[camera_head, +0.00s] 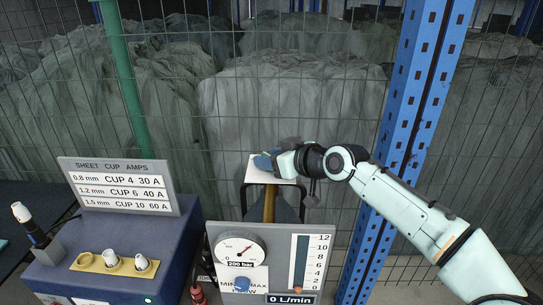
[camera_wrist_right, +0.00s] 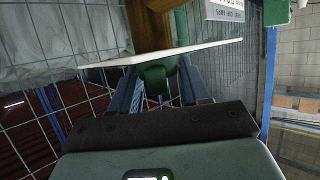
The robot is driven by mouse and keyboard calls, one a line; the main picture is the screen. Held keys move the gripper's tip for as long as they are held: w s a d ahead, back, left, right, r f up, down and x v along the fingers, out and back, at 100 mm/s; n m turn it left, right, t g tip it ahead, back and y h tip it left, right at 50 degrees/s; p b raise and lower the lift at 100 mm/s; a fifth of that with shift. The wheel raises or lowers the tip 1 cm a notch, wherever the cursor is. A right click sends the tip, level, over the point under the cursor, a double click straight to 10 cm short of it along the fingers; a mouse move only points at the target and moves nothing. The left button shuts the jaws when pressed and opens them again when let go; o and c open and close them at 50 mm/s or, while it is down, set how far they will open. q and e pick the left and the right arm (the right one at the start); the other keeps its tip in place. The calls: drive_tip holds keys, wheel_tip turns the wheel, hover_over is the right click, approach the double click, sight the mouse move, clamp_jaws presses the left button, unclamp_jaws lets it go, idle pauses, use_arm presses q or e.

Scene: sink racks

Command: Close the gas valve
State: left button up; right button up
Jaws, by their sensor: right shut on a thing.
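A valve assembly stands behind the gauge panel in the head view: a brown-yellow post (camera_head: 269,206) with a white plate (camera_head: 257,172) at its top. My right gripper (camera_head: 268,160) is at the top of it, partly hiding the plate. In the right wrist view a green valve part (camera_wrist_right: 154,82) sits under the white plate (camera_wrist_right: 160,54), between the two blue fingers of my right gripper (camera_wrist_right: 156,88). The gripper is shut on this green part. The gauge panel (camera_head: 213,240) carries a dial (camera_head: 240,250) and a "0 L/min" display (camera_head: 292,299). My left gripper is out of view.
A blue rack post (camera_head: 408,110) stands just right of the valve, behind my right arm. Wire mesh with wrapped bales (camera_head: 290,100) fills the back. A blue cabinet (camera_head: 120,235) with a cup-amps sign (camera_head: 120,187) and white cups stands at the left.

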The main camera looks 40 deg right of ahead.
drive_tip(key=o, duration=1)
drive_tip(key=shift+c, duration=0.2)
drive_tip(key=b+v, duration=0.1)
drive_tip(key=v, duration=1.2)
drive_tip(key=shift+s+r, duration=0.1)
